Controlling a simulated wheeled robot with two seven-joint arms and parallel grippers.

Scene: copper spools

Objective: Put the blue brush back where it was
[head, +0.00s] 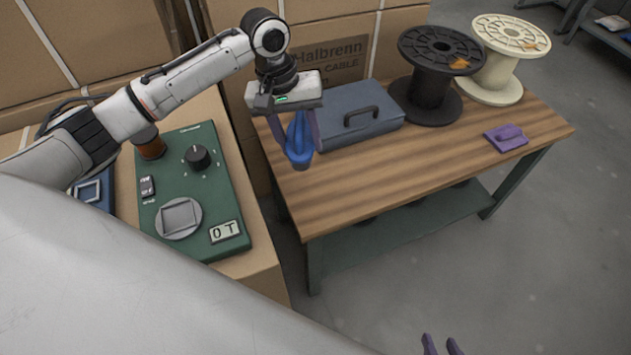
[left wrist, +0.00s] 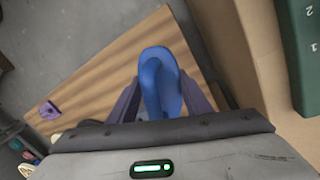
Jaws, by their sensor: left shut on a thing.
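The blue brush (head: 299,140) hangs between the purple fingers of my left gripper (head: 297,137), which is shut on it. The gripper points down over the left end of the wooden table. In the left wrist view the blue brush (left wrist: 161,82) fills the space between the fingers (left wrist: 162,100), with the table behind it. I cannot tell the exact gap between brush and tabletop. Only the purple fingertips of my right gripper (head: 441,345) show, at the bottom edge of the head view; they are apart with nothing between them.
A green device (head: 190,165) sits on cardboard at left. The table's front middle is clear.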

